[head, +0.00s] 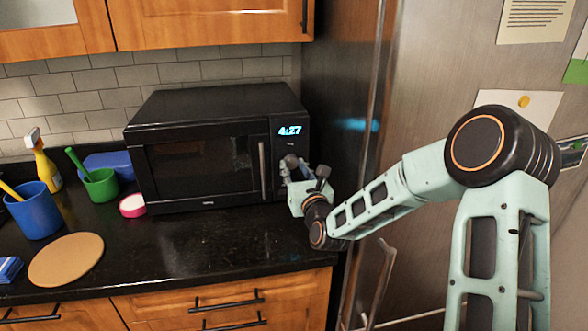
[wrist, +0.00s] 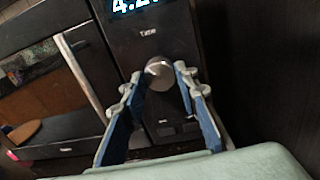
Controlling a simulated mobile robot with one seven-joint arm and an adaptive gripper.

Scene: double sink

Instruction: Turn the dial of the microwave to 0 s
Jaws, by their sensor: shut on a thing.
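The black microwave (head: 200,150) stands on the counter against the tiled wall, its door closed. Its display (head: 290,130) reads 4:27 in the head view. The round grey dial (wrist: 159,74) sits on the control panel below a "Time" label in the wrist view. My gripper (wrist: 160,72) has its two blue-padded fingers on either side of the dial, with the tips closed on it. In the head view my gripper (head: 296,164) is at the right side of the microwave front and hides much of the lower panel.
The vertical door handle (head: 262,170) is just left of my gripper. A tall fridge (head: 350,120) stands close on the right. A blue cup (head: 34,210), green cup (head: 101,186), spray bottle (head: 45,165) and round board (head: 66,260) are at left. The counter before the microwave is clear.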

